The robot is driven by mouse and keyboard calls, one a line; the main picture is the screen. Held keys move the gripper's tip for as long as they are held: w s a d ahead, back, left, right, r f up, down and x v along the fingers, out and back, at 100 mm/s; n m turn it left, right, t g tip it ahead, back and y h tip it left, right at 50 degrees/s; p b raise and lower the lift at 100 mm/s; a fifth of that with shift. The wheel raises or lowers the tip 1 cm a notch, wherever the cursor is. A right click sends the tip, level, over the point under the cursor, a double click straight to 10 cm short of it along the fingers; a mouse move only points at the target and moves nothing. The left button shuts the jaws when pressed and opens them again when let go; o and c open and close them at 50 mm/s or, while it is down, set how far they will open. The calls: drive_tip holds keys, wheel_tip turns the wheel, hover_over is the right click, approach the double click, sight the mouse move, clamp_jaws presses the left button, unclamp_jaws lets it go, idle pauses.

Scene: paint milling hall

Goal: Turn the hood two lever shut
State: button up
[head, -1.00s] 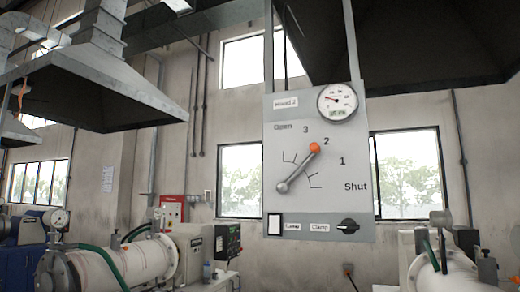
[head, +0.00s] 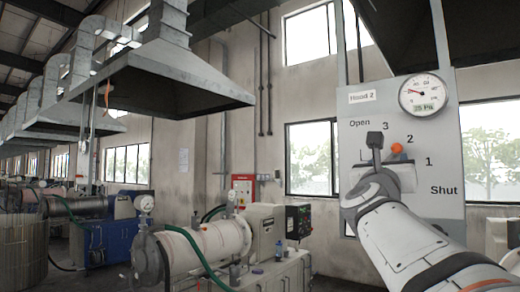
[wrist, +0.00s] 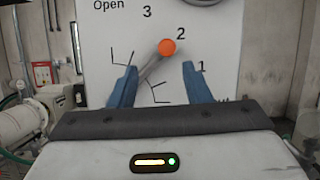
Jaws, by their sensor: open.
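The hood two lever has an orange knob (head: 397,148) and a grey shaft, and it points at the 2 on the grey panel (head: 445,115) labelled "Hood 2". The scale reads Open, 3, 2, 1, Shut, with Shut at the lower right. In the wrist view the knob (wrist: 167,47) and the upper shaft (wrist: 150,68) show between the two blue fingers of my open gripper (wrist: 159,67). The knob appears just beyond the fingertips; no grip on it shows. In the head view my arm hides the lever's pivot and my fingers.
A round gauge (head: 423,94) sits at the panel's top right, above the scale. A dark hood (head: 415,30) hangs over the panel. A milling machine (head: 195,248) with green hoses stands to the left, under another hood (head: 165,80).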

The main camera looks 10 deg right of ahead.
sight(396, 149)
drive_tip(key=shift+m+g+h, duration=0.3)
drive_tip(key=shift+m, duration=0.3)
drive_tip(key=p+x, duration=0.1)
drive_tip(key=x, duration=0.1)
drive_tip(key=p+x, duration=0.1)
drive_tip(key=x, duration=0.1)
drive_tip(key=p+x, duration=0.1)
drive_tip(key=x, duration=0.2)
drive_tip(key=shift+s+d+r, duration=0.1)
drive_tip(key=shift+s+r, duration=0.25)
drive_tip(key=shift+r, duration=0.05)
drive_tip(key=shift+w+d+r+p, duration=0.15)
drive_tip(key=shift+w+d+p, duration=0.2)
drive_tip(key=shift+d, duration=0.1)
drive_tip(key=shift+c, duration=0.5)
clamp_jaws()
